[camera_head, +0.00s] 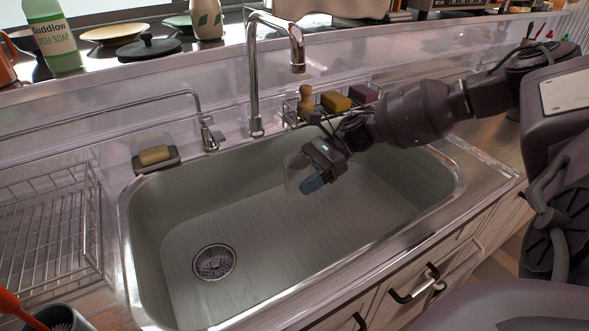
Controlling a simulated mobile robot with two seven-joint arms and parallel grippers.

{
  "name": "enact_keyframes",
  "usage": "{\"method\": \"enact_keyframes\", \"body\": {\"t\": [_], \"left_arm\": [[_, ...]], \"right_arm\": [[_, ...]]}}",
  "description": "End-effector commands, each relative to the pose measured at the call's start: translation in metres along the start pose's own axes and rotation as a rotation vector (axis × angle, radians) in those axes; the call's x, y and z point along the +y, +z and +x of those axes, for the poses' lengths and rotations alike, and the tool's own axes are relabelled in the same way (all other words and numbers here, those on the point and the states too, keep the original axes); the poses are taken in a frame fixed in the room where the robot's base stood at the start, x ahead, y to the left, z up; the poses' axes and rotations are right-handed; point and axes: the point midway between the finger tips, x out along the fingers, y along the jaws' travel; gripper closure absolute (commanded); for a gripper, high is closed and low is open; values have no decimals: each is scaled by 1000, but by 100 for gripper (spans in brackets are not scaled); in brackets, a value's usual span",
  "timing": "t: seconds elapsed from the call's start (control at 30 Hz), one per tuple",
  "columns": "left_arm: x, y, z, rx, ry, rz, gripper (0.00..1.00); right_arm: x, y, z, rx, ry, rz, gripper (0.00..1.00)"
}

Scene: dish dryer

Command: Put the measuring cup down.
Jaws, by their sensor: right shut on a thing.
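The measuring cup (293,174) looks clear and see-through, so its full outline is hard to make out. My right gripper (311,180) is shut on it and hides part of it. Cup and gripper appear over the right half of the sink basin (250,240). I cannot tell the exact height above the basin floor. My left gripper is not in view.
A wire dish rack (45,235) stands left of the sink. The tall faucet (252,75) rises behind the basin. A caddy with sponges (335,102) sits at the back edge. The basin floor around the drain (214,262) is clear.

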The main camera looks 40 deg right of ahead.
Motion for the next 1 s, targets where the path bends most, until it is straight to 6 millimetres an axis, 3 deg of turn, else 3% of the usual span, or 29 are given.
{"method": "enact_keyframes", "body": {"t": [0.03,0.3,0.57,0.8,1.0], "left_arm": [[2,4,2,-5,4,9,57],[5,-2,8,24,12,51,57],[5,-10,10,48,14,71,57],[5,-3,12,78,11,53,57],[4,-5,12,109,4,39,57]], "right_arm": [[1,-19,8,3,5,12,65],[1,-66,28,1,4,10,65],[0,-80,33,1,1,4,65],[2,-117,49,2,3,11,65],[0,-128,53,1,0,4,65]]}}
